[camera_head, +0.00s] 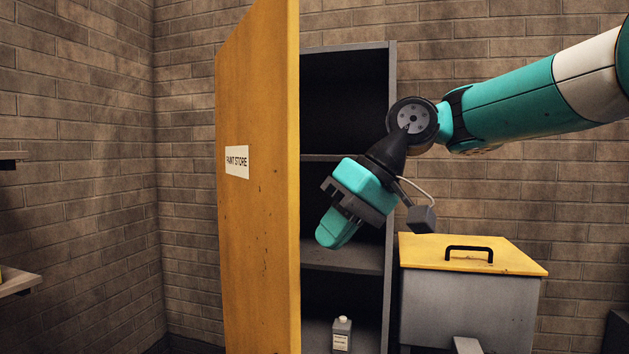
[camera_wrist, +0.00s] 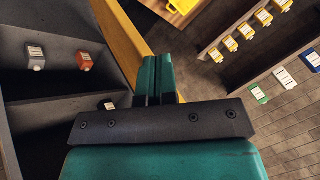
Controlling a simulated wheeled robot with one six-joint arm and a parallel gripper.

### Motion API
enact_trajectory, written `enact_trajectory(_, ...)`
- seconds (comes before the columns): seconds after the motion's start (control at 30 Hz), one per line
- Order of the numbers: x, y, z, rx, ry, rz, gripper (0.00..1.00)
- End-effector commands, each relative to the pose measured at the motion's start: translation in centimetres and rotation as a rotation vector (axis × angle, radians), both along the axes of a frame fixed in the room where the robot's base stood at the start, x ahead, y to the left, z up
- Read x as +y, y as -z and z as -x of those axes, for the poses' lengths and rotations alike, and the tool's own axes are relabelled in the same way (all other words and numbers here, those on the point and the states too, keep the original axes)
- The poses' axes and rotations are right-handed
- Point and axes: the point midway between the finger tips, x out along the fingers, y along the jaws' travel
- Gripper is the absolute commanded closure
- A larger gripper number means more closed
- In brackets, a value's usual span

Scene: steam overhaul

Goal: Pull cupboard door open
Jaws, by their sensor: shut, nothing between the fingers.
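The yellow cupboard door (camera_head: 252,190), labelled "PAINT STORE", stands swung wide open in the head view. Its near edge faces me, and the dark interior shows to its right. The grey cupboard (camera_head: 392,150) has several shelves. My gripper (camera_head: 332,236) is shut and empty, right of the door edge and in front of the open cupboard. In the wrist view my gripper's fingers (camera_wrist: 158,75) lie together, and the door (camera_wrist: 122,42) runs as a yellow band just beyond them. I cannot tell whether the fingers touch the door. No door handle shows.
A grey bottle (camera_head: 342,334) stands low in the cupboard. A grey bin with a yellow lid (camera_head: 515,258) and black handle stands right of it. The wrist view shows an orange container (camera_wrist: 84,61) on a shelf and wall racks with coloured items at right.

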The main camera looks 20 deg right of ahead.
Motion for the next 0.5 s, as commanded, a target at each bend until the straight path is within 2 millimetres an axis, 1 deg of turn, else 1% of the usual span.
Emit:
enact_trajectory(0.03,-2.2,-3.4,-1.7,-0.015,0.031,-0.003,1.00)
enact_trajectory(0.1,-4.6,-5.7,-2.9,-0.028,0.056,-0.002,1.00)
enact_trajectory(0.2,-7.2,-7.8,-3.7,-0.040,0.082,0.006,1.00)
enact_trajectory(0.27,-8.2,-8.4,-3.9,-0.044,0.090,0.011,1.00)
enact_trajectory(0.33,-8.8,-8.4,-4.0,-0.046,0.095,0.016,1.00)
enact_trajectory(0.43,-8.6,-7.6,-4.3,-0.048,0.096,0.017,1.00)
enact_trajectory(0.5,-8.0,-6.5,-4.5,-0.046,0.095,0.016,1.00)
